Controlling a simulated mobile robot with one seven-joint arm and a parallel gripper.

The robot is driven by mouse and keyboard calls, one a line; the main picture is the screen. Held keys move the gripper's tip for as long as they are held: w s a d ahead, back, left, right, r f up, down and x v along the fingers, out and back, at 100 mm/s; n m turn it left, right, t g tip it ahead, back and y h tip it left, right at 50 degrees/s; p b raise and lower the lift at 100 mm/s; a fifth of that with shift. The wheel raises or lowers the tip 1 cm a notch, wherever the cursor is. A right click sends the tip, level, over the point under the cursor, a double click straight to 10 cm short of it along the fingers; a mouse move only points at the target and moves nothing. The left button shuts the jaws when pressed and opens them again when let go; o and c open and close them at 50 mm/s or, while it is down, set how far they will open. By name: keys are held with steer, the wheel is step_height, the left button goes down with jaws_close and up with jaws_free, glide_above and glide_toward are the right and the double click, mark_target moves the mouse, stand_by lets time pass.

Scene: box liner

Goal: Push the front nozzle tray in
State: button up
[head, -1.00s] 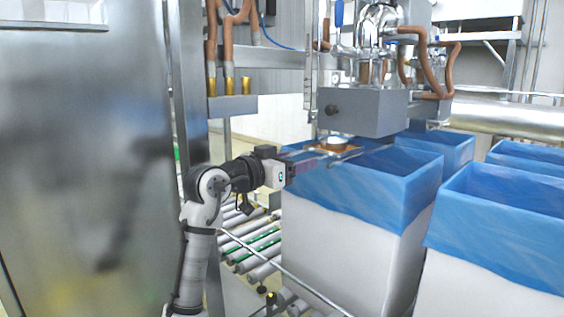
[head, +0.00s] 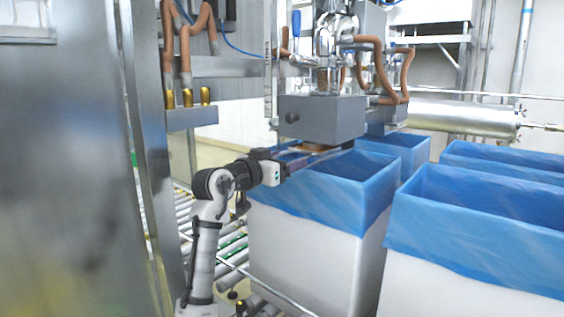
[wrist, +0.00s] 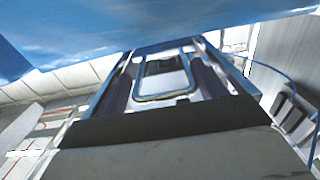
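My gripper (head: 312,155) reaches in from the left at tray height, above the opening of the nearest lined box. Its two long fingers look spread apart. In the wrist view the dark finger pads stand apart on both sides of a rounded frame (wrist: 165,98), which may be part of the tray. I cannot tell whether the fingers touch the tray.
The nearest white box with a blue liner (head: 340,190) stands under the gripper. More lined boxes (head: 480,220) stand to the right. A roller conveyor (head: 232,248) runs below my arm. A large steel panel (head: 70,170) fills the left side.

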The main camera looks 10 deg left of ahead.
steer(key=shift+a, duration=0.1)
steer(key=b+v, duration=0.3)
steer(key=v, duration=1)
steer(key=shift+s+b, duration=0.35)
steer(key=shift+a, duration=0.15)
steer(key=shift+n, duration=0.3)
steer(key=c, duration=0.5)
steer(key=n+p, duration=0.1)
steer(key=n, duration=0.2)
steer(key=shift+r, duration=0.1)
steer(key=c, duration=0.4)
steer(key=w+d+n+p, duration=0.2)
steer(key=w+n, duration=0.1)
steer(key=n, duration=0.1)
steer(key=w+d+n+t+p, duration=0.1)
steer(key=w+d+n+p, duration=0.2)
steer(key=w+n, duration=0.1)
steer(key=w+d+n+h+p, duration=0.1)
steer(key=w+d+n+p, duration=0.1)
steer(key=n, duration=0.4)
steer(key=shift+w+d+r+p, duration=0.1)
steer(key=shift+w+d+p, duration=0.1)
steer(key=shift+w+p, duration=0.25)
steer(key=shift+w+d+p, duration=0.2)
steer(key=shift+w, duration=0.45)
